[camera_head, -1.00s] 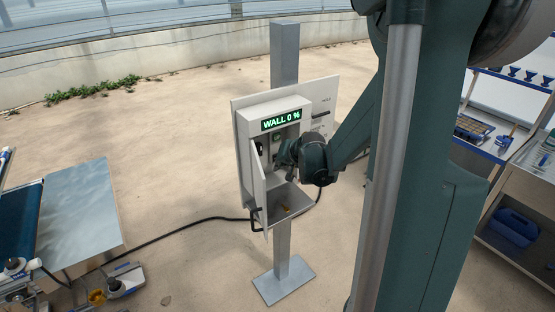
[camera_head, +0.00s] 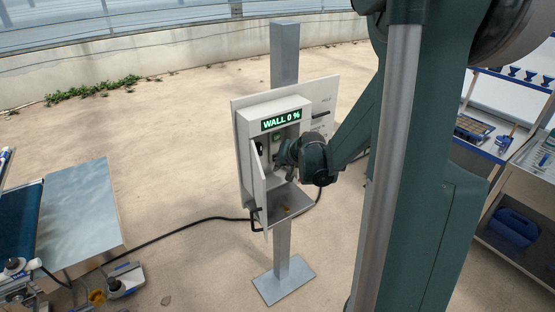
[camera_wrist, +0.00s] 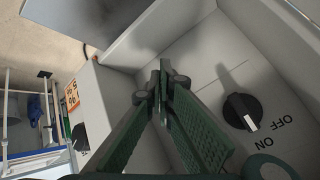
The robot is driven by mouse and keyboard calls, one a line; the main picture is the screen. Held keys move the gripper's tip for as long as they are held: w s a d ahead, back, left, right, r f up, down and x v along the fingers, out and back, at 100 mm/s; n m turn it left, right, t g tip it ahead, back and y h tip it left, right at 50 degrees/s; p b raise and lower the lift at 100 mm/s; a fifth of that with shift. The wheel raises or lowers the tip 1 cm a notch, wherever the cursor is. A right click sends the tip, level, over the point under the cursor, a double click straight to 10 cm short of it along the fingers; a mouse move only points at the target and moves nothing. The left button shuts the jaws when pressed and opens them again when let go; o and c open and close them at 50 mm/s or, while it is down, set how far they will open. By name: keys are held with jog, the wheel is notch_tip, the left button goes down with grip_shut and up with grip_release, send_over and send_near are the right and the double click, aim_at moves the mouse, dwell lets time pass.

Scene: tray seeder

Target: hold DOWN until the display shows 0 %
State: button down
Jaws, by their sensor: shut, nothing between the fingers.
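A grey control box (camera_head: 245,128) stands on a post with its door (camera_head: 259,185) open. My gripper (camera_head: 281,153) reaches into the open box from the right. In the wrist view my gripper (camera_wrist: 160,82) is shut and empty, its green fingers pointing at the box interior. The DOWN button cannot be made out in either view; whether the fingertips touch it cannot be told.
In the wrist view a black rotary knob (camera_wrist: 242,111) marked OFF and ON sits right of the fingers. A cable (camera_head: 185,232) runs along the floor; a shelf with a blue crate (camera_head: 513,228) stands at the right.

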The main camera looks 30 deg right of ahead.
jog(key=shift+s, duration=0.8)
jog(key=shift+s, duration=0.1)
jog(key=shift+s, duration=2.45)
jog(key=shift+a, duration=0.1)
jog(key=s+a+r+n+g+y, duration=0.1)
jog(key=s+a+r+g, duration=0.15)
jog(key=s+a, duration=1.7)
jog(key=s+a+r+n+b, duration=0.2)
jog(key=s+a+n+b, duration=0.2)
jog(key=a+n+b, duration=0.3)
jog(key=shift+s+a+r+n+t+b, duration=0.2)
jog(key=shift+a+n+t+b, duration=0.2)
jog(key=shift+a, duration=1.3)
